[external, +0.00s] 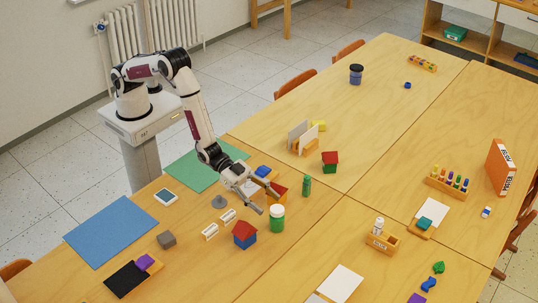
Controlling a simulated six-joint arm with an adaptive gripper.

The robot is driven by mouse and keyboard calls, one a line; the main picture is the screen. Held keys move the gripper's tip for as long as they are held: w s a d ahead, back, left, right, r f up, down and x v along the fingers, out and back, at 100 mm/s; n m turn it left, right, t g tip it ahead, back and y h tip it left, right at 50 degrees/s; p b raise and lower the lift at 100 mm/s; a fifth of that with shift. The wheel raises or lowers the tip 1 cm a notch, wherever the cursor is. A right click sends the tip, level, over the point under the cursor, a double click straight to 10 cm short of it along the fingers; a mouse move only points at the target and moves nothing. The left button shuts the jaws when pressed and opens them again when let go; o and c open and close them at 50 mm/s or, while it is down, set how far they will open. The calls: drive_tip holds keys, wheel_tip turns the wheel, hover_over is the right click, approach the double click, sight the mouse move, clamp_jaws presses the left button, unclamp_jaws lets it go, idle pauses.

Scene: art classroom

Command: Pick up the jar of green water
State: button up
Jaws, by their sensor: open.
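The jar of green water (277,220) stands upright on the near table, green with a pale lid. My gripper (266,201) is open and low over the table, just to the upper left of the jar in the picture. Its fingers point toward the jar, with nothing seen between them. I cannot tell whether a fingertip touches the jar.
A red-and-blue block house (245,236) stands left of the jar, and another red-roofed one (278,190) is behind my gripper. A slim green bottle (307,186) stands to the right. Two small white pieces (228,216) lie left. Table right of the jar is clear.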

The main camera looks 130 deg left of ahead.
sight(276, 208)
idle(0.3)
drive_tip(key=shift+a+x, duration=0.2)
drive_tip(key=shift+x, duration=0.5)
drive_tip(key=shift+a+x, duration=0.15)
drive_tip(key=shift+x, duration=1.75)
drive_tip(key=c, duration=1.5)
